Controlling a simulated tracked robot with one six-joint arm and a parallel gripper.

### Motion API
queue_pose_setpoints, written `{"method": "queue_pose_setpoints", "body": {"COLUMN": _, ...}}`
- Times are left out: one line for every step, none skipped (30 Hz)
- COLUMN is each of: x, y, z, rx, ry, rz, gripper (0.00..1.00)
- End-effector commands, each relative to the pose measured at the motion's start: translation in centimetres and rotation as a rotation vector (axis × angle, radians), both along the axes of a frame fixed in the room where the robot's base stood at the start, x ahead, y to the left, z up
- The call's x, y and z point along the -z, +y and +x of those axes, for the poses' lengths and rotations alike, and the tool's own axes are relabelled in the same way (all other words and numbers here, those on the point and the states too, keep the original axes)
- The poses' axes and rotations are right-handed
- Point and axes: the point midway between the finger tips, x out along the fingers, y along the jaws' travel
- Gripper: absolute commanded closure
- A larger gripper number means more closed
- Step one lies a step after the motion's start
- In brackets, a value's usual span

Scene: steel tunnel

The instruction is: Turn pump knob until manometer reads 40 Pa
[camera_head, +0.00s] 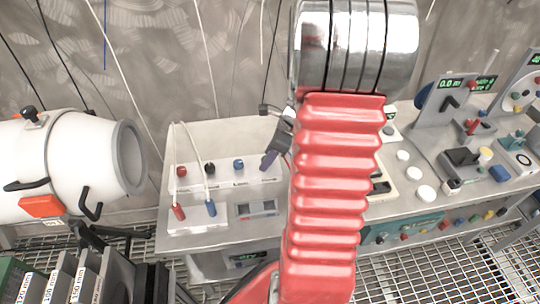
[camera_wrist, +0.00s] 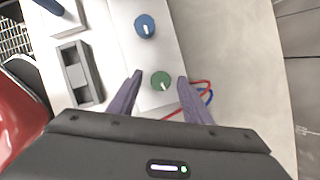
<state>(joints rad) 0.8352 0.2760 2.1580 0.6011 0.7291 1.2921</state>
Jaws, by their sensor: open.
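A green round knob (camera_wrist: 161,81) with a white pointer mark sits on a white panel in the wrist view. My gripper (camera_wrist: 160,75) is open, with one purple finger on each side of the green knob and a gap to it; I cannot tell the height between them. A blue knob (camera_wrist: 146,27) with a white mark is further up the same panel. In the head view my gripper (camera_head: 270,160) shows only partly beside my red arm, which hides part of the bench. Which knob is the pump's, and the manometer with its reading, I cannot make out.
Red and blue cables (camera_wrist: 207,92) lie by the right finger.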

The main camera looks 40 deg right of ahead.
Motion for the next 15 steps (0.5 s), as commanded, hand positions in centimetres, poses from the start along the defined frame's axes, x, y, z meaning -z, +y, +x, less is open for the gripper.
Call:
{"method": "queue_pose_setpoints", "body": {"x": 0.0, "y": 0.0, "z": 0.0, "rx": 0.000, "ry": 0.000, "rz": -0.001, "gripper": 0.55}}
{"method": "queue_pose_setpoints", "body": {"x": 0.0, "y": 0.0, "z": 0.0, "rx": 0.000, "ry": 0.000, "rz": -0.001, "gripper": 0.55}}
{"method": "queue_pose_setpoints", "body": {"x": -0.1, "y": 0.0, "z": 0.0, "rx": 0.000, "ry": 0.000, "rz": -0.001, "gripper": 0.55}}
{"method": "queue_pose_setpoints", "body": {"x": -0.1, "y": -0.1, "z": 0.0, "rx": 0.000, "ry": 0.000, "rz": -0.001, "gripper": 0.55}}
{"method": "queue_pose_setpoints", "body": {"x": -0.2, "y": -0.1, "z": 0.0, "rx": 0.001, "ry": -0.001, "rz": -0.002, "gripper": 0.55}}
{"method": "queue_pose_setpoints", "body": {"x": -0.4, "y": -0.1, "z": -0.1, "rx": 0.001, "ry": -0.001, "rz": -0.002, "gripper": 0.55}}
{"method": "queue_pose_setpoints", "body": {"x": -0.6, "y": -0.2, "z": -0.1, "rx": 0.001, "ry": -0.002, "rz": -0.002, "gripper": 0.55}}
{"method": "queue_pose_setpoints", "body": {"x": -0.8, "y": -0.3, "z": -0.2, "rx": 0.002, "ry": -0.003, "rz": -0.003, "gripper": 0.55}}
{"method": "queue_pose_setpoints", "body": {"x": -1.2, "y": -0.4, "z": -0.3, "rx": 0.002, "ry": -0.003, "rz": -0.003, "gripper": 0.55}}
{"method": "queue_pose_setpoints", "body": {"x": -1.5, "y": -0.4, "z": -0.4, "rx": 0.002, "ry": -0.003, "rz": -0.003, "gripper": 0.55}}
{"method": "queue_pose_setpoints", "body": {"x": -1.8, "y": -0.5, "z": -0.6, "rx": 0.002, "ry": -0.004, "rz": -0.002, "gripper": 0.55}}
{"method": "queue_pose_setpoints", "body": {"x": -2.3, "y": -0.6, "z": -0.7, "rx": 0.001, "ry": -0.004, "rz": -0.005, "gripper": 0.55}}
{"method": "queue_pose_setpoints", "body": {"x": -2.7, "y": -0.7, "z": -0.9, "rx": 0.001, "ry": -0.003, "rz": -0.005, "gripper": 0.55}}
{"method": "queue_pose_setpoints", "body": {"x": -3.2, "y": -0.8, "z": -1.1, "rx": 0.002, "ry": -0.003, "rz": -0.003, "gripper": 0.55}}
{"method": "queue_pose_setpoints", "body": {"x": -3.8, "y": -1.0, "z": -1.3, "rx": 0.002, "ry": -0.004, "rz": -0.004, "gripper": 0.55}}
